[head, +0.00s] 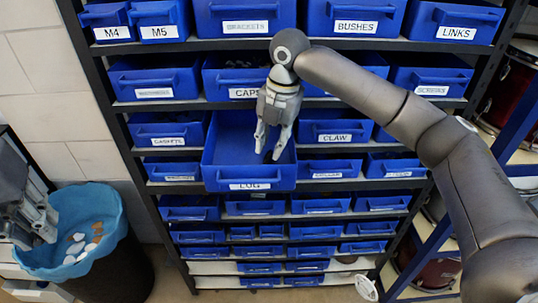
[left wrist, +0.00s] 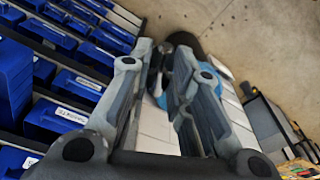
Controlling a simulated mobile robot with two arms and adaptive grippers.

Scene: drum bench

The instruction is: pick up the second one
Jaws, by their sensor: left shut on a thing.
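My right gripper (head: 271,140) points down into a pulled-out blue drawer (head: 225,150) labelled LUG. Its two fingers are apart, and I see nothing between them. The visible part of the drawer floor looks bare. My left gripper (head: 28,235) is at the far left, by the rim of a blue-lined bin (head: 118,232). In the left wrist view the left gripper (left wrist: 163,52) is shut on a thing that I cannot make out. Several small white, grey and brown pieces (head: 80,240) lie in the bin. The frames do not show which thing is "the second one".
A dark rack (head: 120,130) holds several rows of labelled blue drawers, including CAPS (head: 245,92), CLAW (head: 337,138) and BUSHES (head: 355,27). Red drums (head: 505,95) stand on shelving at right. A pale wall (head: 55,75) is at left.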

